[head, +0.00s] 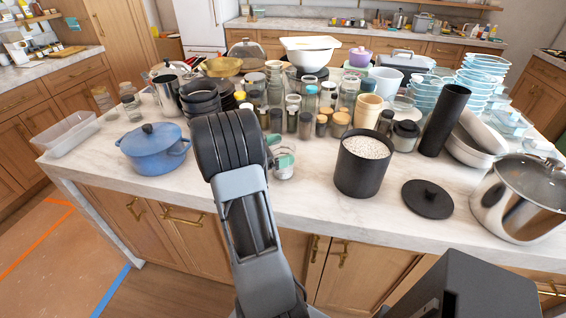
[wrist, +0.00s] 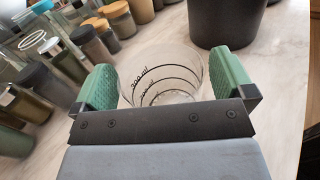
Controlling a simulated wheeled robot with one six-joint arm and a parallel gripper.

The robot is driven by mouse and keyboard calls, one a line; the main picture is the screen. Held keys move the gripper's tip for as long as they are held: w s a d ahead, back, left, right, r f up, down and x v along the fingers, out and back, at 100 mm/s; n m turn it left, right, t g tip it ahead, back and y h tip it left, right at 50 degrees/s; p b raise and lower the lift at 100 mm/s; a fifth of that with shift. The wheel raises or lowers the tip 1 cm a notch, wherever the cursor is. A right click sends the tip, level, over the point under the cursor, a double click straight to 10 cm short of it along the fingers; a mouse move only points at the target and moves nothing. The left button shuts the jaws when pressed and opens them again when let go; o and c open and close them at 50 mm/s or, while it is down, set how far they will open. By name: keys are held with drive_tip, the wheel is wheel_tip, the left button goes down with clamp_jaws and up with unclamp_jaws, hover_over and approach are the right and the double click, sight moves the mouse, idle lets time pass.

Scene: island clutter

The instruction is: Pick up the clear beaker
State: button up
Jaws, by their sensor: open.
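The clear beaker (wrist: 165,72) has dark measuring lines and stands on the pale marble counter, seen from above in the wrist view. In the head view the beaker (head: 284,168) is small and partly hidden behind my gripper (head: 277,154). In the wrist view my gripper (wrist: 163,86) is open, with one green padded finger on each side of the beaker. The beaker lies between the fingers. I cannot tell whether either finger touches the glass.
A black canister (head: 361,172) of white grains stands just right of the beaker; its dark wall (wrist: 222,22) shows in the wrist view. Several jars (wrist: 68,58) crowd the left. A blue pot (head: 154,150) and a black lid (head: 427,199) are further off. The counter's front strip is mostly clear.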

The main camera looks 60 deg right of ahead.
drive_tip(key=c, duration=1.1)
drive_tip(key=shift+c, duration=0.2)
drive_tip(key=shift+r, duration=0.55)
drive_tip(key=w+a+r, duration=0.4)
drive_tip(key=a+r, duration=0.8)
drive_tip(key=a, duration=0.1)
drive_tip(key=shift+w+a+b, duration=0.15)
drive_tip(key=shift+w+b, duration=0.05)
drive_tip(key=shift+b, duration=0.15)
